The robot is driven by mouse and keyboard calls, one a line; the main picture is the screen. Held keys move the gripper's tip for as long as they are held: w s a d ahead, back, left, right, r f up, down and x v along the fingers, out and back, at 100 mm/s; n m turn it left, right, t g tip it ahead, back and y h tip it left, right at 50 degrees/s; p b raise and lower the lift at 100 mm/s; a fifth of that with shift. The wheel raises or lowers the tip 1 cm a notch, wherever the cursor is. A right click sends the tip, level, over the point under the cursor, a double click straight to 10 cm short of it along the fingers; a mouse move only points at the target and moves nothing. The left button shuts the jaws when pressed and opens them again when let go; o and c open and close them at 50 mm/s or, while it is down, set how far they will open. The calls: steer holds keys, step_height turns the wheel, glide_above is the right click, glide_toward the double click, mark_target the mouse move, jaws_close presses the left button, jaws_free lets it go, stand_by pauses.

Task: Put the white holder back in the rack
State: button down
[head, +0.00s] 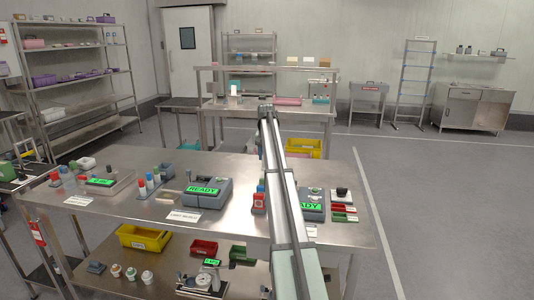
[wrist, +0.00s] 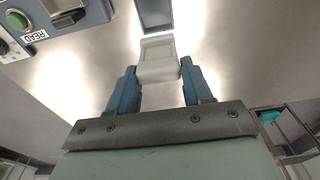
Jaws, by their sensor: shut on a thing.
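In the wrist view my gripper (wrist: 158,74) has its two blue fingers closed on the white holder (wrist: 158,56), a small pale block with a framed face. The holder sits between the fingertips, above the steel table top. Just beyond it is a grey-blue upright piece (wrist: 155,14), cut off by the top edge; I cannot tell if it touches the holder or is part of the rack. In the head view my arm hides the gripper and the holder. I cannot identify the rack for sure there.
A grey device with a green READY display (head: 203,191) stands on the steel table (head: 115,218); a second one (head: 312,205) is right of my arm. Red and green trays (head: 343,212) lie at right. A yellow bin (head: 145,238) is below.

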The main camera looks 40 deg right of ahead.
steer(key=shift+f, duration=0.15)
steer(key=shift+f, duration=2.75)
steer(key=shift+f, duration=1.45)
steer(key=shift+c, duration=1.9)
jaws_free()
steer(key=shift+r, duration=0.1)
steer(key=r, duration=0.9)
steer(key=s+a+r, duration=0.1)
steer(key=r, duration=0.3)
steer(key=shift+r, duration=0.3)
